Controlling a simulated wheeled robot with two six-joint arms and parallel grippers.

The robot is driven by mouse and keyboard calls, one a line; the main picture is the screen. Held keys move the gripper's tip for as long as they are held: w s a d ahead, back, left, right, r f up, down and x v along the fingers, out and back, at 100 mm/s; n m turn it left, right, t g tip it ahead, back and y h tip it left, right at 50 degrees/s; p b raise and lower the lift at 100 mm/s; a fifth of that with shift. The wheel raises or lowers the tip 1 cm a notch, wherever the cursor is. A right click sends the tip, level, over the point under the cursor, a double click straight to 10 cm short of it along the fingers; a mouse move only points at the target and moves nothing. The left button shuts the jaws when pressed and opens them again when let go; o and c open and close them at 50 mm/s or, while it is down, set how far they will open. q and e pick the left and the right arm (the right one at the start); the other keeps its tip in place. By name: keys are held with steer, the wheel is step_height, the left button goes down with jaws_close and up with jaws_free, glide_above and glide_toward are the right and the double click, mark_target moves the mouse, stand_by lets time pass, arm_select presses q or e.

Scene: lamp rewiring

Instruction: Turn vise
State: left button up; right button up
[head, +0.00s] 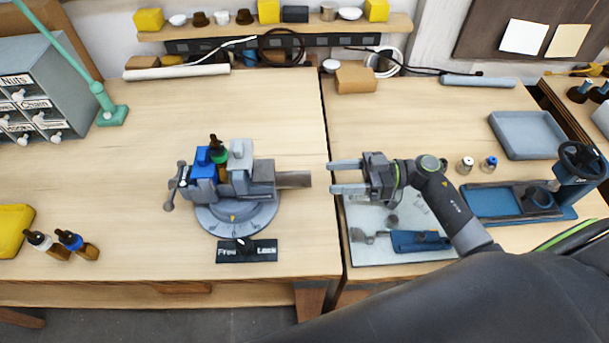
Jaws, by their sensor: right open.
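The grey vise (236,187) stands on a round swivel base (240,217) on the left part of the workbench. Blue and grey jaw pieces sit at its top, and a small dark-topped bottle with a green band (218,152) is between them. A handle bar (175,187) is at its left, and a flat bar sticks out to the right. A black plate marked "Free" and "Lock" (247,251) lies in front, with a small knob on it. My right gripper (332,177) is open and empty, pointing left, just right of the vise's bar and apart from it. My left gripper is not in view.
A light mat (372,253) with blue and grey tools lies under my right arm. A blue machine (510,200) and a grey tray (527,135) are at right. Two bottles (62,243) and a yellow bin (14,230) are at left. The bench behind the vise is clear.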

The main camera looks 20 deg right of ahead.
mark_target(305, 178)
steer(key=x, duration=0.4)
steer(key=shift+s, duration=0.1)
steer(key=shift+b+x, duration=0.35)
steer(key=shift+x, duration=0.9)
steer(key=shift+a, duration=0.35)
steer(key=shift+w+a, duration=0.2)
steer(key=shift+a, duration=0.15)
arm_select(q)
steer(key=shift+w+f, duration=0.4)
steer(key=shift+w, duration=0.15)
arm_select(e)
steer(key=shift+c, duration=0.4)
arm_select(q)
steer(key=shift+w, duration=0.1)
arm_select(e)
jaws_close()
